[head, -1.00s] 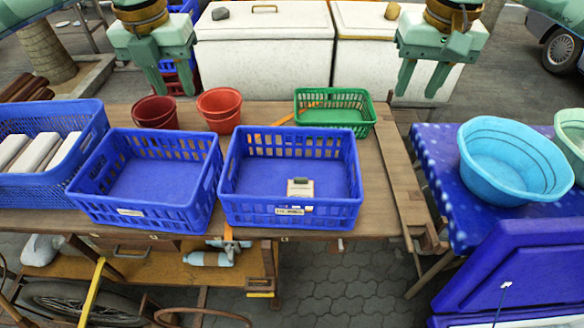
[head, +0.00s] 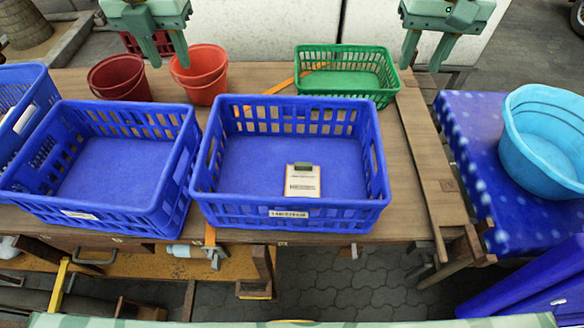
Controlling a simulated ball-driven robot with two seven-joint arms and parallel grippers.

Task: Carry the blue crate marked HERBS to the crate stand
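Two empty-looking or nearly empty blue crates stand side by side on the wooden table. The left blue crate (head: 170,190) has a small white label on its front that I cannot read. The right blue crate (head: 230,222) has a front label too blurred to read surely; a pale clipboard-like card (head: 303,181) lies in it. I cannot tell which is marked HERBS. My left gripper (head: 170,62) is open and empty above the red buckets' back side. My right gripper (head: 421,66) is open and empty behind the green basket's right end. I cannot identify a crate stand.
A third blue crate (head: 32,88) is cut off at the left edge. A bare plank strip (head: 425,150) lies right. A spotted blue table (head: 480,130) holds a light-blue basin (head: 548,140).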

